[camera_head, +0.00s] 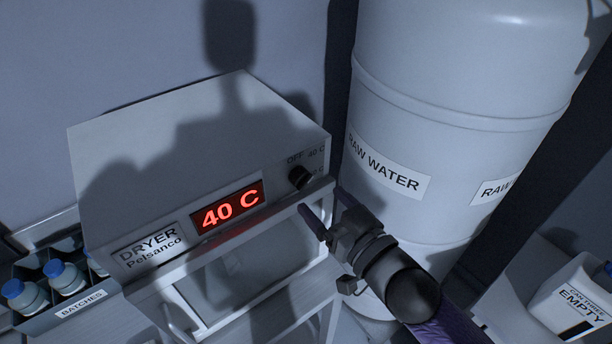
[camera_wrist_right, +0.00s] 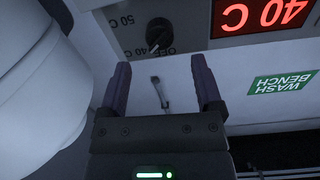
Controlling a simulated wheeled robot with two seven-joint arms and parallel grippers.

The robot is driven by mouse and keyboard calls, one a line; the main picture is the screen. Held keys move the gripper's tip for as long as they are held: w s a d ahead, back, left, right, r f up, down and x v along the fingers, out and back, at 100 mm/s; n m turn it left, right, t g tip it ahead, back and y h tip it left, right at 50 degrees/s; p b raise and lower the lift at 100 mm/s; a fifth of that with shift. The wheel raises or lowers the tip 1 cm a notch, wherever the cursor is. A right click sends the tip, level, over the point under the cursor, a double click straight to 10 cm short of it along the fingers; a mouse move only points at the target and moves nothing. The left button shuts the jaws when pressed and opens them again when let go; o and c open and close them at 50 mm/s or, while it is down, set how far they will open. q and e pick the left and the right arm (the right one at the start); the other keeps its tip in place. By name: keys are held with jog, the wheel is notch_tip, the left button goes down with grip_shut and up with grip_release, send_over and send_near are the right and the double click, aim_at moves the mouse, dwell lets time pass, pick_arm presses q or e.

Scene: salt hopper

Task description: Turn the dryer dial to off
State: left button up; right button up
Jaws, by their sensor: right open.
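The dryer (camera_head: 200,150) is a pale box with a red display reading 40 C (camera_head: 227,207). Its black dial (camera_head: 300,177) is at the right end of the front panel, beside OFF and temperature markings. My right gripper (camera_head: 324,208) is open and empty, just below and in front of the dial. In the right wrist view its fingers (camera_wrist_right: 160,62) are spread, with the dial ahead between their tips, apart from them. My left gripper is not in view.
A large white RAW WATER barrel (camera_head: 455,110) stands close to the right of the dryer. A BATCHES tray (camera_head: 82,305) with blue-capped bottles is at the lower left. A white EMPTY can (camera_head: 570,300) is at the lower right. A green WASH BENCH label (camera_wrist_right: 283,84) shows in the wrist view.

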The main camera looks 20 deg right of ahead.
aim_at(306, 185)
jog(key=x, duration=0.5)
jog(key=shift+c, duration=0.3)
grip_shut()
